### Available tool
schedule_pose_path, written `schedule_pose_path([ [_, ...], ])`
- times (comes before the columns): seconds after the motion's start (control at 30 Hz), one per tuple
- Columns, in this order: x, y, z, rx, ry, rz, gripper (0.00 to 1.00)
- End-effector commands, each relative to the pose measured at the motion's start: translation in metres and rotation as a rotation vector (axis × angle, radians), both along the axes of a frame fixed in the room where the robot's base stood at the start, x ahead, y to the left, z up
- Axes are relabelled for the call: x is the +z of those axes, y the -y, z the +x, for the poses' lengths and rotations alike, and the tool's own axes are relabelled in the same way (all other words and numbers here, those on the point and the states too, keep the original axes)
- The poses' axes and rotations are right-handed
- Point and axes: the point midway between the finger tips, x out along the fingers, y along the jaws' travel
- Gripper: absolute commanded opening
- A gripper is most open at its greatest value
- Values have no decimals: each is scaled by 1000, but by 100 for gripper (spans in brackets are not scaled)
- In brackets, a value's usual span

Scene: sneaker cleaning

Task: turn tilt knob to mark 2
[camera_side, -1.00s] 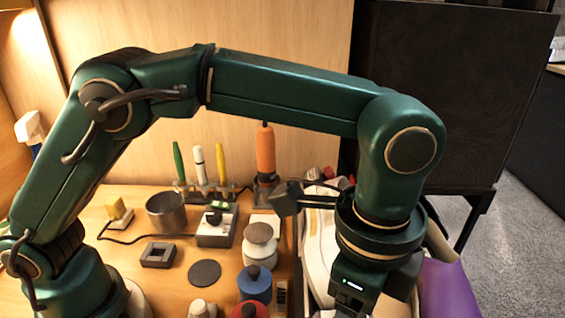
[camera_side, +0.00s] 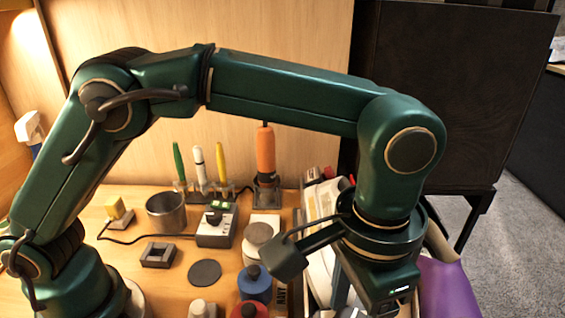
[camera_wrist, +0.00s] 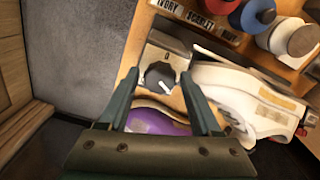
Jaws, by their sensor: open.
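The dark tilt knob (camera_wrist: 160,76) has a white pointer line directed to the lower right in the wrist view. It sits on a light grey panel (camera_wrist: 177,61) with a "0" printed at its upper edge. I cannot make out a mark 2. My gripper (camera_wrist: 161,80) is open, with one finger on each side of the knob in the picture. I cannot tell whether the fingers touch it or hover above. The knob is not visible in the side view, where my wrist hangs at the lower right.
A white sneaker (camera_wrist: 240,88) lies right of the knob in the wrist view. Something purple (camera_wrist: 155,122) is below it. Labelled paint bottles, one blue (camera_wrist: 258,14), stand at the upper right. The side view shows a tool rack (camera_side: 205,188) and a metal cup (camera_side: 166,212) on the table.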

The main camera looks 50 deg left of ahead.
Motion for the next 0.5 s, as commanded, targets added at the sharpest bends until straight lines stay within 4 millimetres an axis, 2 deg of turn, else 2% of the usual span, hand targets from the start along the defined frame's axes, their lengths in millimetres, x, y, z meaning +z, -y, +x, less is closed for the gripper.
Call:
schedule_pose_path([
  [0.2,0,0,0,18,0,0,65],
  [0.23,0,0,0,17,0,0,61],
  [0.3,0,0,0,16,0,0,34],
  [0.4,0,0,0,16,0,0,0],
  [0.5,0,0,0,7,0,0,0],
])
